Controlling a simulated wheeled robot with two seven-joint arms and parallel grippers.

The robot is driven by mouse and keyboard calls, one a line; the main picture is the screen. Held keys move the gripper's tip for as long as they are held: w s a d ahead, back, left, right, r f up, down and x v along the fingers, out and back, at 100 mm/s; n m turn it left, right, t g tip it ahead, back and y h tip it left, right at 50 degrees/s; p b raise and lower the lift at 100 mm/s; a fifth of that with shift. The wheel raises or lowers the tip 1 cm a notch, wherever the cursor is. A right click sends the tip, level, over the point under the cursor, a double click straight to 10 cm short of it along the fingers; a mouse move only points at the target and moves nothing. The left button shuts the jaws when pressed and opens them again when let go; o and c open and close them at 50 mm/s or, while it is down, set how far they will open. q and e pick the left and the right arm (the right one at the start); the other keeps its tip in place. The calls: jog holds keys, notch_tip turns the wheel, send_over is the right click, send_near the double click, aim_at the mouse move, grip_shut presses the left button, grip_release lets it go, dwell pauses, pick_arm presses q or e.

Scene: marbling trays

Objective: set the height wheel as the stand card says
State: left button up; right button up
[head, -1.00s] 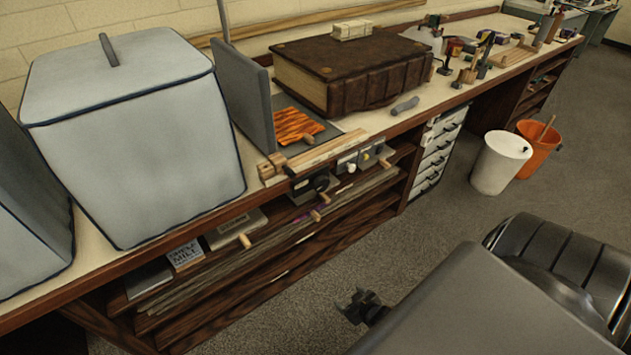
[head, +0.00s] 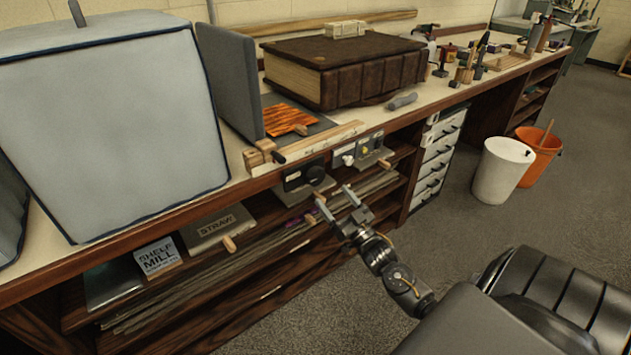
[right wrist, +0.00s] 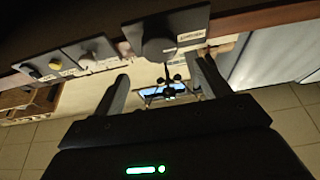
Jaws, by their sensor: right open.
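A black round knob (head: 315,175), which looks like the height wheel, sits on a dark panel (head: 291,178) below the bench's front edge. In the right wrist view the dark round knob (right wrist: 158,47) shows just beyond my fingers, with a small label (right wrist: 190,37) beside it, too small to read. My right gripper (head: 335,198) is open, its two fingers apart and empty, just in front of and below the knob. It also shows in the right wrist view (right wrist: 161,80). No card that I can make out as the stand card is readable. My left gripper is out of view.
Two light panels with small knobs (head: 348,160) sit right of the black knob. Wooden-handled boards, one marked STRAW (head: 215,226), and a SHELF MILL card (head: 157,257) lie on the shelf below. A brown book (head: 345,65) and wooden strip (head: 322,139) are on the bench.

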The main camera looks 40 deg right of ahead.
aim_at(318, 177)
jog(key=x, duration=0.8)
jog(key=shift+w, duration=0.1)
jog(key=c, duration=1)
jog(key=shift+n, duration=0.4)
